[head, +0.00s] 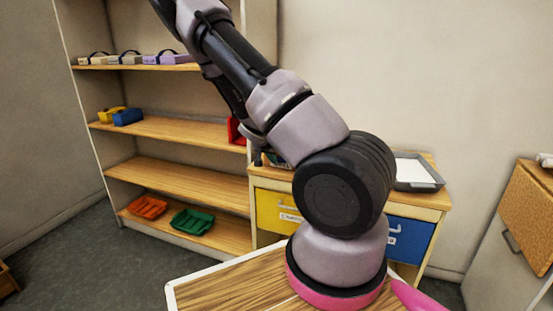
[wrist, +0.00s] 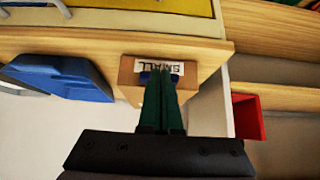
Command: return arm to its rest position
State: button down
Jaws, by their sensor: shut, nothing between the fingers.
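My arm rises from its pink-ringed base in the head view and leans up and left, running out at the top edge. My gripper does not show there. In the wrist view my gripper (wrist: 160,75) has its two dark green fingers together, with nothing between them. Beyond the fingertips is a small wooden box (wrist: 128,80) with a white label reading SMALL (wrist: 152,66), seen upside down. The fingers overlap the box in the picture; I cannot tell whether they touch it.
A shelf unit (head: 180,126) stands at the left with a green tray (head: 192,222), an orange tray (head: 147,206) and other bins. A cabinet with a yellow drawer (head: 275,211) and a blue drawer (head: 408,240) stands behind my arm. A grey tray (head: 418,186) lies on its top.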

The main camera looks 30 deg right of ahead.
jog(key=s+a+f, duration=0.1)
jog(key=s+a, duration=0.3)
jog(key=s+a+r+y, duration=0.2)
jog(key=s+a+r, duration=0.1)
jog(key=r, duration=0.5)
jog(key=s+a+r+n+y, duration=0.1)
jog(key=s+a+r+y, duration=0.25)
jog(key=r, duration=0.45)
jog(key=s+a+r+y, duration=0.15)
jog(key=a+r, duration=0.25)
jog(key=r, duration=0.4)
jog(key=s+a+r+n+t, duration=0.1)
jog(key=s+a+r+n, duration=0.1)
jog(key=s+r, duration=0.5)
jog(key=s+a+r+n+y, duration=0.1)
jog(key=s+a+r+n, duration=0.1)
jog(key=s+r, duration=0.4)
jog(key=s, duration=0.4)
jog(key=shift+s+r+n+t, duration=0.2)
jog(key=shift+r+n+t, duration=0.1)
jog(key=shift+r+t, duration=0.1)
